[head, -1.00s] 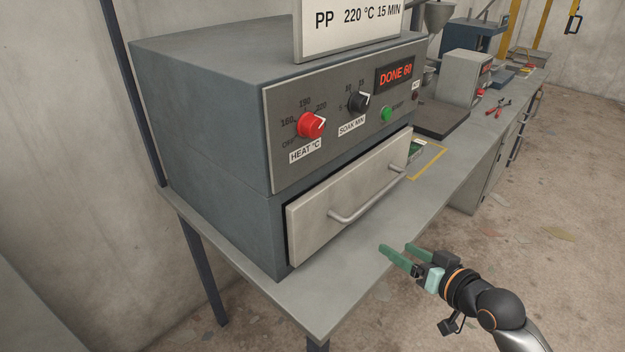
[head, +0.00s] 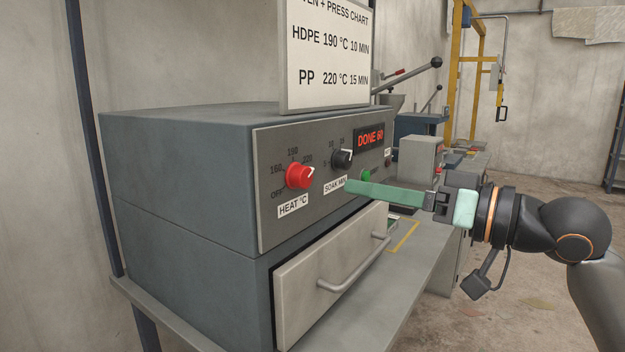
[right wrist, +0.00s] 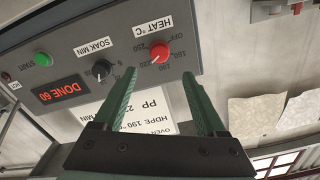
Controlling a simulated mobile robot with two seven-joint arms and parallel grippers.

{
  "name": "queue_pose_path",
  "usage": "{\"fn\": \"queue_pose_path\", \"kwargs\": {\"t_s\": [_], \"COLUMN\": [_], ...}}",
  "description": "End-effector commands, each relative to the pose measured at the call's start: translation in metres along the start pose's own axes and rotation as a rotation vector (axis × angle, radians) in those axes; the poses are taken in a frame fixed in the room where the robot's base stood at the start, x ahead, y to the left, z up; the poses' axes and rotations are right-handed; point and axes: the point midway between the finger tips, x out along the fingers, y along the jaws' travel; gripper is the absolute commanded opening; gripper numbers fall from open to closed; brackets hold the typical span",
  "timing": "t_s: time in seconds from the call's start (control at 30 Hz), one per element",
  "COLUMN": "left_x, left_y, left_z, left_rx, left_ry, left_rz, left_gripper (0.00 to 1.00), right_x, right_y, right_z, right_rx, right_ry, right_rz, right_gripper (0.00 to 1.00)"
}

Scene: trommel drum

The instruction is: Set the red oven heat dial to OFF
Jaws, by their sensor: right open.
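The red heat dial (head: 299,176) sits at the left of the oven's grey front panel. Its white mark points up and right, toward 220; OFF is printed at its lower left. In the right wrist view, where the panel is upside down, the dial (right wrist: 160,51) shows just beyond the fingertips, between their lines. My right gripper (head: 352,187) is level with the panel, to the right of the dial and apart from it. Its green fingers (right wrist: 159,78) are open with nothing between them. My left gripper is not in view.
The black soak dial (head: 342,159) and green start button (head: 365,175) are to the right of the heat dial. Below, the oven drawer (head: 330,275) has a bar handle. A chart sign (head: 327,50) stands on the oven. The bench (head: 425,290) is clear in front.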

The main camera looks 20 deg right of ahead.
Motion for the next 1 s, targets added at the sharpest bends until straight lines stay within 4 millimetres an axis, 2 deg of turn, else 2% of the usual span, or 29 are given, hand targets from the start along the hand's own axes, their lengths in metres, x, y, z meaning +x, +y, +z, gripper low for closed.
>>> {"fn": "queue_pose_path", "kwargs": {"t_s": [0.3, 0.5, 0.7, 0.93, 1.0], "left_x": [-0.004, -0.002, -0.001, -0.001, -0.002], "left_y": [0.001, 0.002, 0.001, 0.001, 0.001], "left_z": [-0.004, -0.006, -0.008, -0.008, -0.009], "left_rx": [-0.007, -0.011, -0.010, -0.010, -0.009], "left_ry": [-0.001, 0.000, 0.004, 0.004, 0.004], "left_rz": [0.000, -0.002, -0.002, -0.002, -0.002], "left_gripper": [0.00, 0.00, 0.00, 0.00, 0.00], "right_x": [0.062, 0.089, 0.099, 0.099, 0.099], "right_y": [-0.001, 0.000, 0.000, 0.000, 0.000], "right_z": [-0.002, -0.001, 0.000, 0.000, 0.000], "right_rx": [0.004, 0.003, 0.001, 0.001, 0.001], "right_ry": [0.002, 0.001, 0.001, 0.001, 0.001], "right_rz": [-0.004, -0.002, 0.000, 0.000, 0.000], "right_gripper": [0.74, 0.74, 0.74, 0.74, 0.67]}}
